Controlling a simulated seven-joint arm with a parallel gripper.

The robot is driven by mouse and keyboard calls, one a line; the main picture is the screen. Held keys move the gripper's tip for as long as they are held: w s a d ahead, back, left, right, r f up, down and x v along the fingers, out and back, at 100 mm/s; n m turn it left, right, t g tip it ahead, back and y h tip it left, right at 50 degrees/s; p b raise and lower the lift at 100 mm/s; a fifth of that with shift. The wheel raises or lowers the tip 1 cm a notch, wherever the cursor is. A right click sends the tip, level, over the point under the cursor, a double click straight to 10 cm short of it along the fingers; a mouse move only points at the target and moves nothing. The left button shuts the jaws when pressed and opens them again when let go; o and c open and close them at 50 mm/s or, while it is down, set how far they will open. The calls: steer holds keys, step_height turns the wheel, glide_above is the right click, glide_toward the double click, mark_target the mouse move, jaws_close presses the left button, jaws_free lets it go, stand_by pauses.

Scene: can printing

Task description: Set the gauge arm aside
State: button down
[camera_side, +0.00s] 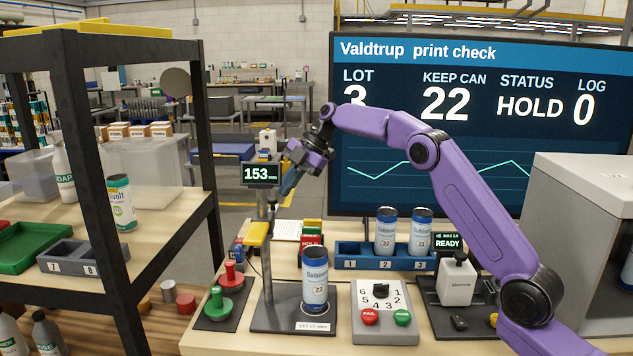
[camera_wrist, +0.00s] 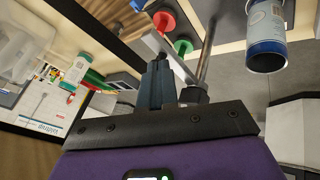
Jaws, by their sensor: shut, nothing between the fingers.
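The gauge stand has a dark base plate (camera_side: 262,316), an upright metal post (camera_side: 267,280) and a display (camera_side: 262,174) reading 153. A yellow-topped arm (camera_side: 257,233) sticks out at the post, swung to the left of the can. A blue and white can (camera_side: 315,280) stands upright on the base plate. My gripper (camera_side: 287,188) is beside the post, above the yellow arm, with its fingers pointing down. In the wrist view its fingers (camera_wrist: 155,82) are together and empty, close to a grey bar (camera_wrist: 168,52) and the post (camera_wrist: 208,38). Whether they touch is unclear.
Red and green stamps (camera_side: 230,280) stand left of the base plate. A control box (camera_side: 386,318) with a dial and buttons is on the right. Behind is a blue numbered rack (camera_side: 360,250) holding two cans. A dark-framed shelf (camera_side: 88,150) stands at left.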

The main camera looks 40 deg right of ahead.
steer(key=v, duration=1.1)
steer(key=s+a+r+m, duration=0.4)
steer(key=s+a, duration=0.3)
steer(key=a, duration=0.3)
steer(key=s+a+f+m+g+h, duration=0.1)
steer(key=s+a+f+m, duration=0.2)
steer(key=s, duration=0.4)
steer(key=s+a+f+g+h, duration=0.1)
steer(key=s+a+f, duration=0.3)
steer(key=s, duration=0.3)
steer(key=s+d+f+h, duration=0.1)
steer(key=s+d+f, duration=0.2)
steer(key=s+f, duration=0.2)
steer(key=s+d+f+m+h, duration=0.1)
steer(key=s+f, duration=0.4)
steer(key=s, duration=0.7)
steer(key=s+d+f+m+h, duration=0.1)
steer(key=s+d+f, duration=0.3)
steer(key=s, duration=0.5)
steer(key=shift+s+d+f+g+h, duration=0.25)
steer(key=shift+d+f+g+h, duration=0.15)
steer(key=shift+f, duration=0.55)
